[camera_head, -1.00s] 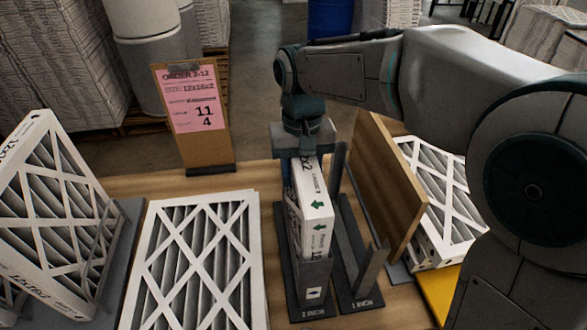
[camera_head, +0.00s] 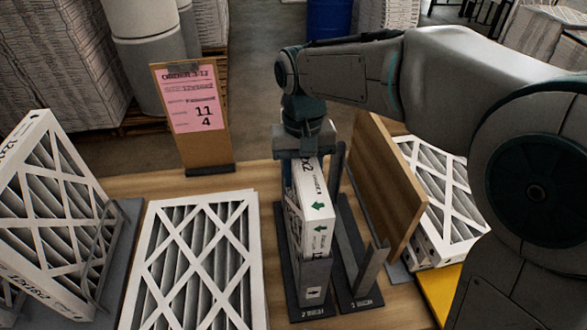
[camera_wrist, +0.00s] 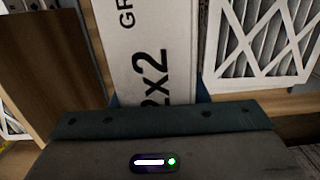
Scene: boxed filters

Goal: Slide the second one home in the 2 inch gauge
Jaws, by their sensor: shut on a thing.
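A white boxed filter (camera_head: 312,208) with green arrows and "x2" print stands on edge in the 2 inch gauge (camera_head: 312,280), a dark slotted holder on the table. My gripper (camera_head: 305,160) is shut on the filter's top far end; its fingertips are mostly hidden. In the wrist view the filter's white edge (camera_wrist: 152,45) with "2x2" print runs away from my gripper. Another white edge with a green arrow shows lower down beside the filter in the gauge. I cannot tell how deep the held filter sits.
The 1 inch gauge (camera_head: 359,290) stands just right, then a wooden divider (camera_head: 378,185) with filters (camera_head: 440,200) beyond. A flat filter stack (camera_head: 195,260) lies left, and leaning filters (camera_head: 50,220) stand farther left. An order sign (camera_head: 197,115) stands behind.

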